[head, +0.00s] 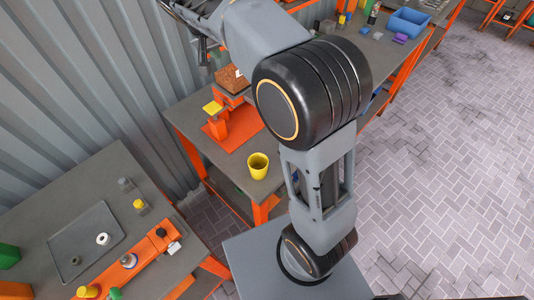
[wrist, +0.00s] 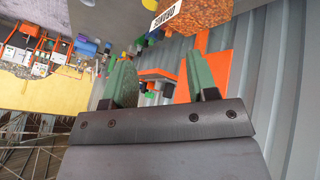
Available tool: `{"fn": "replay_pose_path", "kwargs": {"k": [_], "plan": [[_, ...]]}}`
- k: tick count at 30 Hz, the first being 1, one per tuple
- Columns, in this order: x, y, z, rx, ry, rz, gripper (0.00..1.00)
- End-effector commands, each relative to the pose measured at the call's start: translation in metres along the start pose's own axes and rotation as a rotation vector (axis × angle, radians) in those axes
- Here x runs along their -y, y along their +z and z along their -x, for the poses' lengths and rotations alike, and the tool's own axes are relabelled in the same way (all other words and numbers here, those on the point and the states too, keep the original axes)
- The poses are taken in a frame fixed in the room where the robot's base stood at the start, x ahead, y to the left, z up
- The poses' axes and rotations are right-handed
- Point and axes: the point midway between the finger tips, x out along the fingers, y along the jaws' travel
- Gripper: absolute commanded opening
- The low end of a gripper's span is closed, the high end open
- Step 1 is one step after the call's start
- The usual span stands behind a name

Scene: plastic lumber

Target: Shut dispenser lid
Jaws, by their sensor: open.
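The dispenser is an orange stand (head: 238,128) on the middle bench in the head view, with a yellow block on its front. A box of brown-orange granules (head: 231,80) sits at its top, partly behind my arm. The granules (wrist: 205,10) also show at the top edge of the wrist view, beside a white label (wrist: 166,14). I cannot clearly make out the lid. My gripper (wrist: 160,60) is open, its green fingers apart with nothing held between them. It is near the dispenser, not visibly touching it. In the head view its tips are hidden.
A yellow cup (head: 258,165) stands at the bench's front edge. The corrugated wall (head: 90,80) is close behind. A second bench at lower left holds a grey tray (head: 87,244) and an orange fixture (head: 135,258). A blue bin (head: 408,21) stands at the far right bench.

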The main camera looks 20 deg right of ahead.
Motion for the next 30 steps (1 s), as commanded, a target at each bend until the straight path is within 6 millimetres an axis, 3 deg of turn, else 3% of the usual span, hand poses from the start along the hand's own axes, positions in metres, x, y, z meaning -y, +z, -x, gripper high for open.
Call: {"fn": "replay_pose_path", "kwargs": {"k": [12,30], "plan": [[-0.025,0.084,-0.027,0.077,-0.153,0.124,0.53],[-0.04,0.203,-0.065,0.112,-0.351,0.228,0.53]]}}
